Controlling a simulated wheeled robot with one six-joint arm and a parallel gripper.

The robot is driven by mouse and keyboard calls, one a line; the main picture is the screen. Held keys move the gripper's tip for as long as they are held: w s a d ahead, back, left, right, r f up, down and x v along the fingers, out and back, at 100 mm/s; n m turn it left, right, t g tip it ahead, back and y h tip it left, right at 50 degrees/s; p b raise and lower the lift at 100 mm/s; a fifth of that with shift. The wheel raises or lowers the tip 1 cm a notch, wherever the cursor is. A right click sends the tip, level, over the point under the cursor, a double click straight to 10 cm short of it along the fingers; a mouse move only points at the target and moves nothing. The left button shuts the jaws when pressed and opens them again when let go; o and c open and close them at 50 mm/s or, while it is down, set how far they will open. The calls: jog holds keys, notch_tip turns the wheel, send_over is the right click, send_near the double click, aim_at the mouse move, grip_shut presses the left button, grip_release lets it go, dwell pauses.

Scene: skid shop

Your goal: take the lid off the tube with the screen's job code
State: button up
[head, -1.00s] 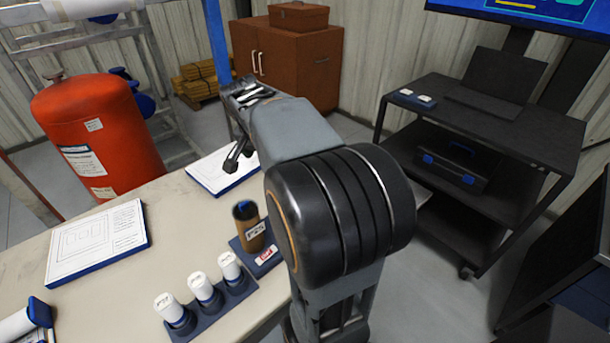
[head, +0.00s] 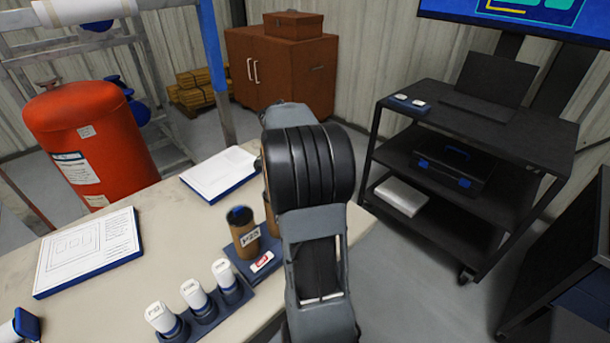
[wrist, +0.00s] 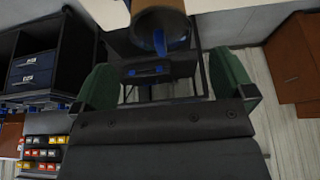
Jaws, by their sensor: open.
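In the head view a brown tube (head: 243,238) with a dark blue-marked top and a white label stands upright in a dark blue holder on the table. Another brown tube (head: 270,217) beside it is mostly hidden by my arm. The label codes are too small to read surely. The screen (head: 540,12) is cut off at the top right, and no code shows on it. In the wrist view my gripper (wrist: 167,85) is open and empty, its green fingers apart. A brown tube (wrist: 180,22) with a blue strip in its dark round end is just beyond them.
A rack (head: 207,320) of several white-capped small tubes stands in front of the holder. A red and white tag (head: 262,262) is on the holder. Binders (head: 90,252) lie on the table. A red tank (head: 90,140) stands behind, and a black cart (head: 480,140) at right.

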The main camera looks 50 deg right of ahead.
jog(key=shift+x, duration=2.45)
jog(key=c, duration=0.8)
